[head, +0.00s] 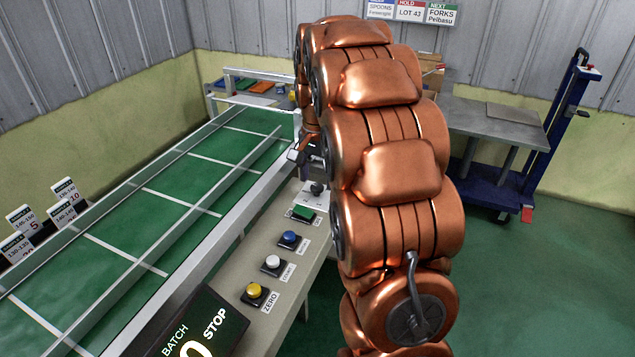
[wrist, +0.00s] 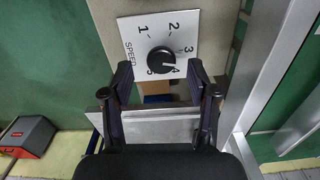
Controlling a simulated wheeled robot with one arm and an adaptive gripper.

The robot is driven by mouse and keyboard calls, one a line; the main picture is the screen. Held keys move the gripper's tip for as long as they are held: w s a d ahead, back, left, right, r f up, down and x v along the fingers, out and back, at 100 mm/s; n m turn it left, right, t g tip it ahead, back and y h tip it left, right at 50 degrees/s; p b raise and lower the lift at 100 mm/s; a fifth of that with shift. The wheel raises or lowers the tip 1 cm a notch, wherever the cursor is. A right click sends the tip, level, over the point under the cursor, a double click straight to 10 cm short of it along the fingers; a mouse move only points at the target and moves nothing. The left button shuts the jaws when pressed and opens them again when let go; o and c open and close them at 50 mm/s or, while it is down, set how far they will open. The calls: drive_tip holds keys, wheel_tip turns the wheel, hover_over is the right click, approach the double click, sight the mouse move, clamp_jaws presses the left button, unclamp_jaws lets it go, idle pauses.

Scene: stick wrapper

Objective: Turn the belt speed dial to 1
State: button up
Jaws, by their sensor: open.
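The belt speed dial (wrist: 162,59) is a round black knob on a white plate (wrist: 132,28) marked SPEED and numbered 1 to 5. Its white pointer mark appears to face the 4. In the head view the dial (head: 317,187) is a small dark knob at the far end of the button row, partly beside my arm. My gripper (wrist: 160,73) is open, with one finger on each side below the knob in the wrist view. Both fingers look apart from the knob. In the head view my gripper (head: 303,152) is small and partly hidden by my arm.
A green button (head: 303,213), blue button (head: 289,238), white button (head: 272,262) and yellow button (head: 254,290) line the beige panel. A display (head: 205,325) stands at its near end. The green conveyor belt (head: 170,215) runs along the left.

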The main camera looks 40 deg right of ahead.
sight(317, 187)
wheel_tip(317, 187, up, 10)
idle(0.5)
